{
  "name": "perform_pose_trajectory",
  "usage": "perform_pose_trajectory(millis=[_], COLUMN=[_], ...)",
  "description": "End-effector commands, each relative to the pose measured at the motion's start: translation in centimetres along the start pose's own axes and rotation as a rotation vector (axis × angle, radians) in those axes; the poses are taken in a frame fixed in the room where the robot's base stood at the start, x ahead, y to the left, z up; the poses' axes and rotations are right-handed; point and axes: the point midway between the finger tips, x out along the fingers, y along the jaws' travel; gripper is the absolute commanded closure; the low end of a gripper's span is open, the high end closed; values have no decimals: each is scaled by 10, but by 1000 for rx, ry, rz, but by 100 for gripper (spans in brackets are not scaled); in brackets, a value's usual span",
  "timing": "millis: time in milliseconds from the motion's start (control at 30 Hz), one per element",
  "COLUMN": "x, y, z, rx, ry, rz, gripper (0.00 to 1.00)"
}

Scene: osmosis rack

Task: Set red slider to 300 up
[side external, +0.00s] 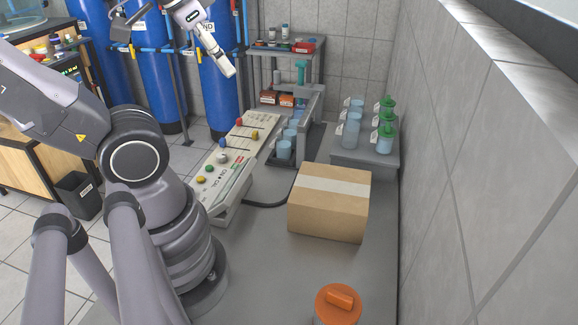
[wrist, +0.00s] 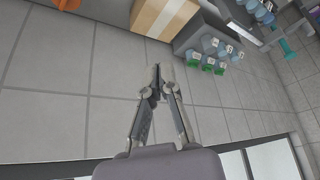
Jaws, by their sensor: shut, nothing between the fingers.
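The red slider knob (side external: 239,121) sits near the far end of the pale control panel (side external: 220,179), on a dark slot. The scale marks are too small to read, so I cannot tell its value. A blue knob (side external: 222,143) and a yellow-orange knob (side external: 254,135) sit nearby on the same panel. My gripper (side external: 231,73) is above and behind the panel's far end, clear of the knobs. In the wrist view my gripper (wrist: 156,70) has its fingertips together with nothing between them. The panel does not show in the wrist view.
A cardboard box (side external: 325,207) stands right of the panel. Beakers (side external: 284,149) stand beyond the panel, and green-capped bottles (side external: 386,120) stand at the right. Blue tanks (side external: 220,95) rise behind. An orange-lidded container (side external: 338,304) is in front. A wall (side external: 480,180) bounds the right side.

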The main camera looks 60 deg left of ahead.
Motion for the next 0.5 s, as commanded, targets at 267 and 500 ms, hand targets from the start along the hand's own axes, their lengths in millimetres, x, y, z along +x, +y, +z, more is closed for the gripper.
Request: perform_pose_trajectory(millis=[267,500], x=[2,28], y=[-23,-86], z=[-53,-137], rx=[-200,-565], ry=[-45,-100], rz=[-70,-201], gripper=[100,100])
